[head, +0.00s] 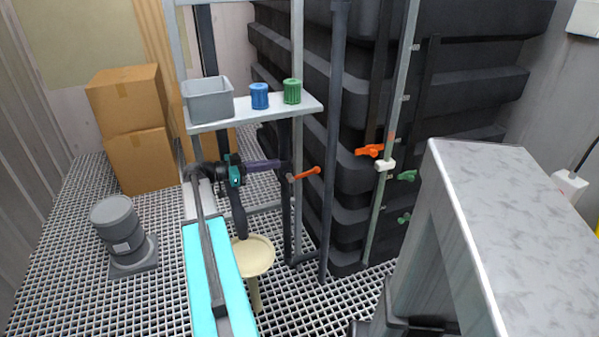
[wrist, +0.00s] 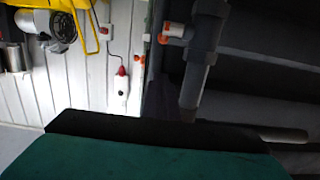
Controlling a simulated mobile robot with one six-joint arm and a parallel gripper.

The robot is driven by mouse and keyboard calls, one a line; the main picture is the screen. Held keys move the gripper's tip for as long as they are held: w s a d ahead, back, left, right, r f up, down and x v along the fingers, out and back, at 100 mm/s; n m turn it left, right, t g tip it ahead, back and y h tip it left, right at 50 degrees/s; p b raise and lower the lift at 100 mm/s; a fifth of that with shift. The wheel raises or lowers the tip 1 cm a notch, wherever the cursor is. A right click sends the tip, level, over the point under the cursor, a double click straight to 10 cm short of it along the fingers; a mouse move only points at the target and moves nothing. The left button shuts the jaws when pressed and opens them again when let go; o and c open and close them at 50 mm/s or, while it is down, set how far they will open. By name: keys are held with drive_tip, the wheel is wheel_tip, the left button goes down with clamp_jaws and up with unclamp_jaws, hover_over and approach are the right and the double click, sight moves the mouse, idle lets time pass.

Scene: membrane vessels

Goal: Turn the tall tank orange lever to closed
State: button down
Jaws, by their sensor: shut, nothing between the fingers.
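The tall black ribbed tank (head: 470,90) stands behind the pipes in the head view. An orange lever (head: 370,150) points left beside a pale green pipe (head: 407,75) on its front. A second orange lever (head: 307,173) sits lower left by dark pipework, tilted up to the right. I cannot tell which lever the task names. My gripper (head: 279,164), beyond a teal wrist, points right, shut and empty, a little left of the second lever; contact cannot be judged. The wrist view shows an orange part (wrist: 174,30) beside a dark pipe (wrist: 206,45); my teal and black gripper body covers the bottom.
A shelf (head: 255,112) with a grey bin (head: 208,100), blue cup (head: 260,96) and green cup (head: 292,91) stands above the arm. Upright posts flank it. Green levers (head: 407,176) sit right of the pale pipe. A grey cabinet (head: 510,200) blocks the right.

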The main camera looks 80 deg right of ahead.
drive_tip(key=shift+s, duration=0.1)
hover_over(300, 175)
drive_tip(key=shift+f, duration=0.5)
wheel_tip(300, 175, down, 2)
drive_tip(key=shift+f, duration=0.1)
drive_tip(key=shift+d+f, duration=0.1)
drive_tip(key=shift+f, duration=0.8)
